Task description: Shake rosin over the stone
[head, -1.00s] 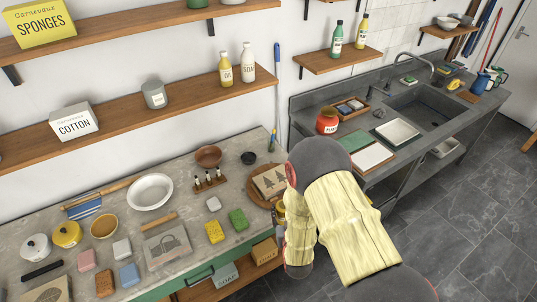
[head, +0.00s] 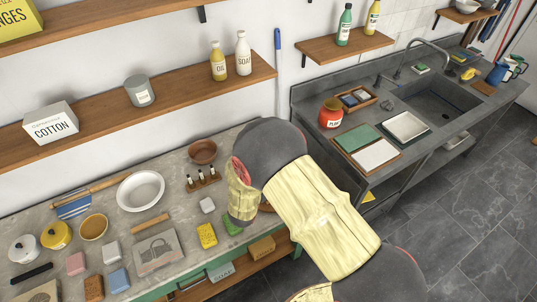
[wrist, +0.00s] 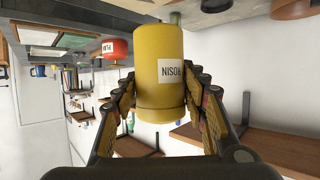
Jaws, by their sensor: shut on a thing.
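My gripper (wrist: 160,92) is shut on the yellow rosin can (wrist: 160,48) in the wrist view. Its white label is upside down in the picture, as is the red jar's label there. In the head view my arm hides the gripper and can. A grey stone with a dark bag picture (head: 158,252) lies flat on the worktop, left of my arm. A second printed stone (head: 42,292) is cut off at the bottom left. The stone with tree pictures is hidden behind my arm; only an edge of its round brown board (head: 265,208) shows.
Yellow (head: 207,235) and green (head: 232,224) sponges lie beside my arm. A bottle rack (head: 203,180), brown bowl (head: 203,151) and white basin (head: 141,191) stand behind. A shelf (head: 170,95) overhangs the worktop. A sink (head: 435,110) and red jar (head: 331,113) are at right.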

